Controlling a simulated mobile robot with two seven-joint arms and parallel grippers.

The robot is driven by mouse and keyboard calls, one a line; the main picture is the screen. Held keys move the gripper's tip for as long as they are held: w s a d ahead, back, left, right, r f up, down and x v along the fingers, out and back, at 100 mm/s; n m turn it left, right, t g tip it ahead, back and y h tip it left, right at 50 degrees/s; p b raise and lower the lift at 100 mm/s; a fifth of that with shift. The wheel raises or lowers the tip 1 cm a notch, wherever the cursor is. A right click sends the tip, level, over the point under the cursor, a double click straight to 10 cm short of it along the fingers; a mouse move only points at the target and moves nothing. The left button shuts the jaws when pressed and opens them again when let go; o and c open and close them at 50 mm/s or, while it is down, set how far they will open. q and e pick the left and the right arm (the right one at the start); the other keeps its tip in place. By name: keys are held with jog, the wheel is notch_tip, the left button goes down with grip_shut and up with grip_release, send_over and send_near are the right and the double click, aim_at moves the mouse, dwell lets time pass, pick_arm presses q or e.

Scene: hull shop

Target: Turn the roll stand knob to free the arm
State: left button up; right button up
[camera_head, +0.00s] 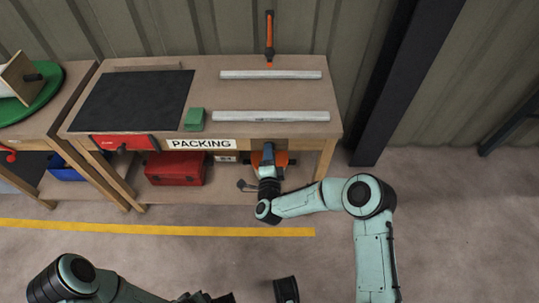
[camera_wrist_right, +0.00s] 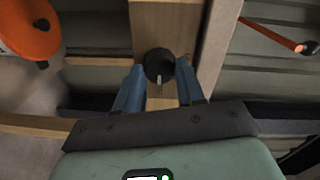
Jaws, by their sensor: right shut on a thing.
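A round black knob (camera_wrist_right: 159,64) with a pale pointer mark sits on a wooden upright in the right wrist view. The two blue fingers of my right gripper (camera_wrist_right: 160,80) are on either side of it, shut on it. In the head view my right gripper (camera_head: 268,157) is at the front edge of the packing bench and hides the knob. The roll stand's arm cannot be clearly made out. My left arm comes in along the bottom edge; only dark parts of the left gripper (camera_head: 212,298) show there, and its jaws cannot be read.
The packing bench (camera_head: 225,90) bears a black mat (camera_head: 133,98), a green block (camera_head: 194,120), two pale bars and an orange-handled tool (camera_head: 269,38). A red toolbox (camera_head: 174,169) is on its lower shelf. A dark post (camera_head: 385,95) stands right of the bench.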

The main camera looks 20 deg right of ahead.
pick_arm(q)
jog(key=shift+s, duration=0.1)
pick_arm(e)
jog(key=shift+a, duration=0.1)
dwell(0.3)
jog(key=o, duration=1)
jog(key=shift+o, duration=0.2)
pick_arm(q)
jog(key=shift+h, duration=0.3)
jog(key=r+p, duration=0.1)
jog(key=d+r, duration=0.1)
jog(key=r+p, duration=0.1)
jog(key=shift+s+d+r+p, duration=0.1)
jog(key=shift+d+r+p, duration=0.25)
pick_arm(e)
jog(key=v, duration=1.3)
jog(key=shift+s, duration=0.2)
